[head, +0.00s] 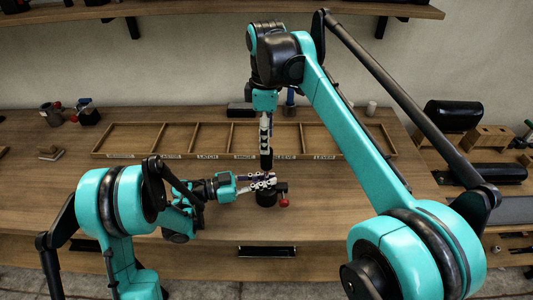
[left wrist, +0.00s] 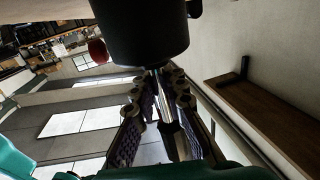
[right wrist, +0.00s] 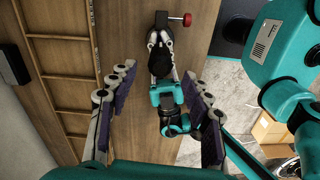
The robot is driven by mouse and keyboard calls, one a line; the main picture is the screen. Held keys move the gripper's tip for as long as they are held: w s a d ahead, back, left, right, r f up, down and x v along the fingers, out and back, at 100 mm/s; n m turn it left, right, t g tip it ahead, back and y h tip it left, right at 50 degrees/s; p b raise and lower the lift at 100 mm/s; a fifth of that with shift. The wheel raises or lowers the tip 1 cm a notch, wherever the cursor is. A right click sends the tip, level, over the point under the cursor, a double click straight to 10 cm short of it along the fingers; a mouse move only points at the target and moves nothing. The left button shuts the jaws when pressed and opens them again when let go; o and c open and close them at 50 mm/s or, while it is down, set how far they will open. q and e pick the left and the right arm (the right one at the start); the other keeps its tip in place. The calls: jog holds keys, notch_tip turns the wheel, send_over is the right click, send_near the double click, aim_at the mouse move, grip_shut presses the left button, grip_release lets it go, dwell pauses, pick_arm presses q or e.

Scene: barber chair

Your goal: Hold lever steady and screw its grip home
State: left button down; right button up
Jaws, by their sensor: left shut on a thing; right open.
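A black fixture (head: 266,196) with a red knob (head: 283,203) stands near the front of the bench. My left gripper (head: 264,182) comes in level from the left and is shut on the lever; the metal lever rod (left wrist: 166,92) shows between its fingers in the left wrist view. A black upright grip (head: 266,159) stands above these fingers; how far it is seated is hidden. My right gripper (head: 266,138) points down from above, around or just over the grip's top. In the right wrist view its fingers are spread either side of the dark grip (right wrist: 160,64), with gaps visible.
A shallow wooden tray (head: 225,124) with labelled compartments lies behind the fixture. Small items (head: 86,112) stand at the back left. Black cylinders and wooden blocks (head: 490,137) are on the right side. The bench's front left is mostly clear apart from my left arm.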

aim_at(267, 158)
notch_tip(267, 158, down, 6)
jog(key=shift+f, duration=0.2)
grip_shut()
